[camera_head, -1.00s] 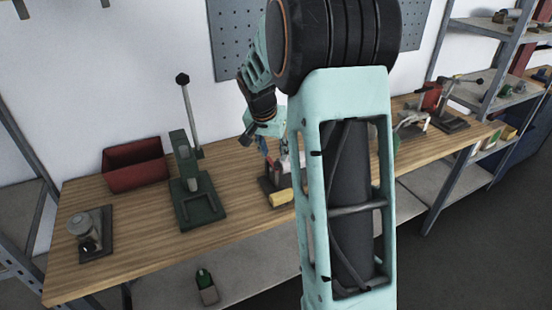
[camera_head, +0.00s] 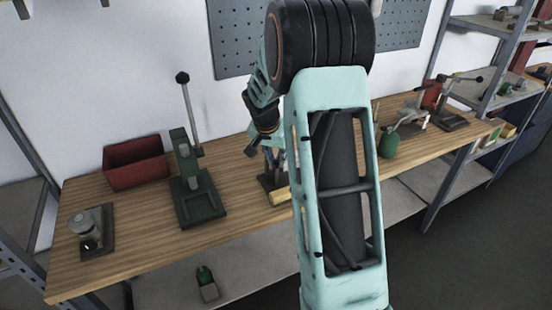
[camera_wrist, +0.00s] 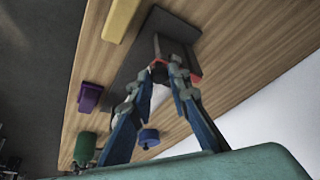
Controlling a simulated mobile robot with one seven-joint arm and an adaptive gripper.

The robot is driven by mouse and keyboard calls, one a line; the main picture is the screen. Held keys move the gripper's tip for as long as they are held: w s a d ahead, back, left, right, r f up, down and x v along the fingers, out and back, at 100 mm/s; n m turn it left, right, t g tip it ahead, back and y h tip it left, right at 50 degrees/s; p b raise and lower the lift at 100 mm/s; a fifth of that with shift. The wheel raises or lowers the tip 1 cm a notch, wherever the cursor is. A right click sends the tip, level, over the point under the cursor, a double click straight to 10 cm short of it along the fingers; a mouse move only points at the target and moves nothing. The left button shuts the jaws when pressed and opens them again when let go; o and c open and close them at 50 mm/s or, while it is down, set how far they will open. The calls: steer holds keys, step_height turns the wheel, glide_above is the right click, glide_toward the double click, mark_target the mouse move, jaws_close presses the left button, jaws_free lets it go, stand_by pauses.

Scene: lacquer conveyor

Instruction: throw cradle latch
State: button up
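A fixture with a dark base plate (camera_wrist: 140,75) stands on the wooden bench. In the head view its dark base (camera_head: 268,183) shows beside my arm, and the rest is largely hidden. In the wrist view a dark upright block (camera_wrist: 178,54) rises from the plate, with small reddish parts near it. My gripper (camera_wrist: 162,76) has its two blue fingers reaching to this block, tips a little apart around a small dark and red part. Whether they touch or grip it is unclear. I cannot make out the latch for certain.
A yellow block (camera_wrist: 120,18), a purple block (camera_wrist: 90,97), a blue piece (camera_wrist: 148,138) and a green object (camera_wrist: 84,148) lie around the fixture. A green lever press (camera_head: 197,200), a red bin (camera_head: 136,165) and a small device (camera_head: 92,235) stand to the left.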

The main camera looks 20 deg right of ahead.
steer(key=shift+a, duration=0.1)
jaws_close()
steer(key=m+b, duration=0.1)
steer(key=a+m+b, duration=0.1)
steer(key=b, duration=0.1)
steer(key=shift+w+a+f+h+b, duration=0.2)
steer(key=shift+f+h+b, duration=0.05)
steer(key=shift+h+b, duration=0.05)
steer(key=shift+w+a+r+m+g+h, duration=0.15)
steer(key=shift+w+a+m+g, duration=0.45)
steer(key=shift+m, duration=0.8)
steer(key=shift+w+a+r+m+g+h, duration=0.1)
steer(key=shift+w+a+m+g+h, duration=0.2)
steer(key=shift+a+m+g, duration=0.8)
steer(key=shift+w+a+r+m+g+h, duration=0.1)
steer(key=shift+w+a+m, duration=0.4)
steer(key=shift+m, duration=1.2)
steer(key=o, duration=0.8)
jaws_free()
